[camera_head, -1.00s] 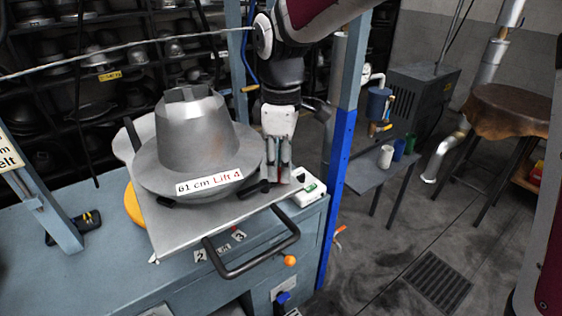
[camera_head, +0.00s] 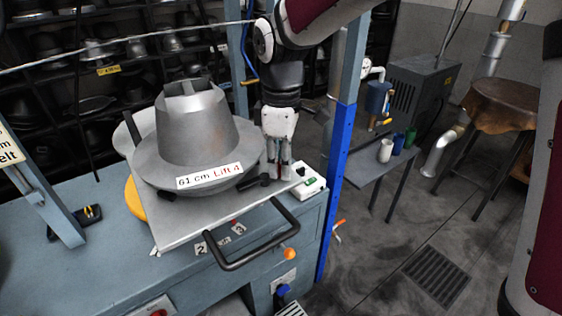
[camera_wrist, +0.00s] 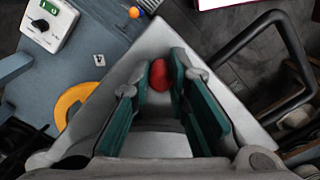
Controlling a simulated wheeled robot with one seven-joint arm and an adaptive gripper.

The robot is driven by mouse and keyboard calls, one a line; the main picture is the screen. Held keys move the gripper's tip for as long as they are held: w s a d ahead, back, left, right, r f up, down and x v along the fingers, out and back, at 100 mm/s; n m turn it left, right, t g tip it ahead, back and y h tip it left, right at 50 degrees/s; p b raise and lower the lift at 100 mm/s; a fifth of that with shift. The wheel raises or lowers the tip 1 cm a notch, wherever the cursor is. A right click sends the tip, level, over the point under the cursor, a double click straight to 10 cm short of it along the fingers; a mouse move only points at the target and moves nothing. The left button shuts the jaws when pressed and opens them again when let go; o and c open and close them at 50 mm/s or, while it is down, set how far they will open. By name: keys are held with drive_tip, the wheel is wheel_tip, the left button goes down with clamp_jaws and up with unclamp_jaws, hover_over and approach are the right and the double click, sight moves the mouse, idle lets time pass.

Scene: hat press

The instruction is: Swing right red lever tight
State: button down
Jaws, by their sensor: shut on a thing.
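The red lever's round red end (camera_wrist: 158,73) shows between the green-padded fingers of my gripper (camera_wrist: 160,98) in the wrist view. The gripper is shut on it. In the head view my gripper (camera_head: 280,174) points down at the right edge of the metal plate (camera_head: 190,222), beside the hat mould (camera_head: 205,125) labelled "61 cm Lift 4". The lever's red end is mostly hidden by the fingers there. A short black clamp part (camera_head: 253,182) lies just left of the fingertips, at the mould's brim. I cannot tell whether it touches the brim firmly.
A black bar handle (camera_head: 262,245) sticks out at the plate's front, with an orange ball (camera_head: 290,254) by it. A white control box (camera_head: 310,184) stands close right of my gripper.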

drive_tip(key=m, duration=0.2)
drive_tip(key=s+m+p, duration=0.1)
drive_tip(key=m, duration=0.1)
drive_tip(key=s+m+p, duration=0.1)
drive_tip(key=m, duration=0.1)
drive_tip(key=shift+s+d+r, duration=0.1)
drive_tip(key=shift+d+r, duration=0.05)
drive_tip(key=shift+d, duration=0.15)
drive_tip(key=m+p, duration=0.1)
drive_tip(key=s+m, duration=0.1)
drive_tip(key=m, duration=0.1)
drive_tip(key=shift+s+a+p, duration=0.1)
drive_tip(key=shift+p, duration=0.3)
drive_tip(key=shift+s+a+m+p, duration=0.15)
drive_tip(key=shift+m+p, duration=0.1)
drive_tip(key=shift+m, duration=0.5)
drive_tip(key=shift+s+m+p, duration=0.15)
drive_tip(key=shift+m+p, duration=0.1)
drive_tip(key=shift+m, duration=0.5)
drive_tip(key=c, duration=1.8)
unclamp_jaws()
wheel_tip(320, 180, up, 12)
hover_over(282, 190)
